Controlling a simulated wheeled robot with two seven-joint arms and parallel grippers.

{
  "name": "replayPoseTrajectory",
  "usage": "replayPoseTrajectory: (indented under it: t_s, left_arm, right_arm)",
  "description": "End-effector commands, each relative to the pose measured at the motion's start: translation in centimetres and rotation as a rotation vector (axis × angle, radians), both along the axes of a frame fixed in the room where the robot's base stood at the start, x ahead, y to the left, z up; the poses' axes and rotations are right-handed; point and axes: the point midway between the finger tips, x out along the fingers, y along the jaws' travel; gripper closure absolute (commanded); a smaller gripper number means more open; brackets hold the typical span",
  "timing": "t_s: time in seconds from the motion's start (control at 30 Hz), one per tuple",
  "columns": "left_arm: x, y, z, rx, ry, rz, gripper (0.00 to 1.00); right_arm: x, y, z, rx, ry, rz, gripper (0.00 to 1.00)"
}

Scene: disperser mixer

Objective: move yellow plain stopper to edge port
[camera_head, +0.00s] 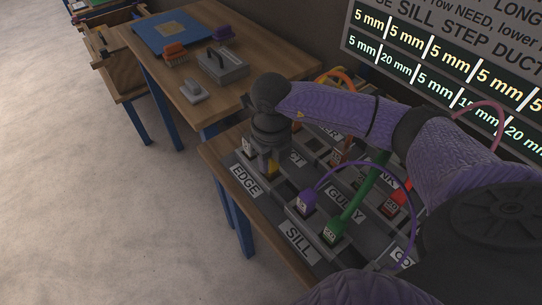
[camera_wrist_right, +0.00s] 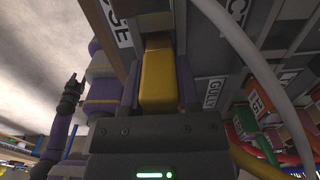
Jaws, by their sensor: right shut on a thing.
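My right gripper (camera_head: 268,158) points down over the bench beside the EDGE label (camera_head: 245,179). It is shut on the yellow plain stopper (camera_head: 273,167), a small part of which shows below the dark wrist. In the right wrist view the yellow stopper (camera_wrist_right: 160,82) is a plain block between the fingers. The port at the EDGE label is partly hidden by the gripper, and I cannot tell whether the stopper touches it. My left gripper (camera_wrist_right: 72,90) appears small at the left of the right wrist view, too small to judge its jaws.
A purple plug (camera_head: 306,203) and a green one (camera_head: 334,231) stand near SILL and GULLY, with hoses arching over the bench. A red plug (camera_head: 390,207) is farther right. The back table (camera_head: 215,105) holds a blue board (camera_head: 172,32) and a grey box (camera_head: 222,66).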

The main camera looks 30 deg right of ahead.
Motion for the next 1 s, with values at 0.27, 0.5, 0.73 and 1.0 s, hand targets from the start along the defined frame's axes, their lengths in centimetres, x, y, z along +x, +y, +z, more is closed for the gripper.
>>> replayPoseTrajectory:
  t_s: [0.27,0.5,0.73,1.0]
  left_arm:
    - [-0.1,0.0,-0.6,0.0,0.002,0.0,0.41]
    - [-0.1,0.0,-1.0,0.0,0.004,0.0,0.41]
    - [-0.2,0.0,-1.2,0.0,0.004,0.0,0.41]
    - [-0.2,0.0,-1.2,0.0,0.005,0.0,0.41]
  right_arm:
    - [0.0,0.0,-0.8,0.0,0.0,0.0,1.0]
    - [0.0,0.0,-1.4,0.0,0.0,0.0,1.0]
    - [0.0,0.0,-1.7,0.0,0.0,0.0,0.47]
    - [0.0,0.0,-1.7,0.0,0.0,0.0,0.18]
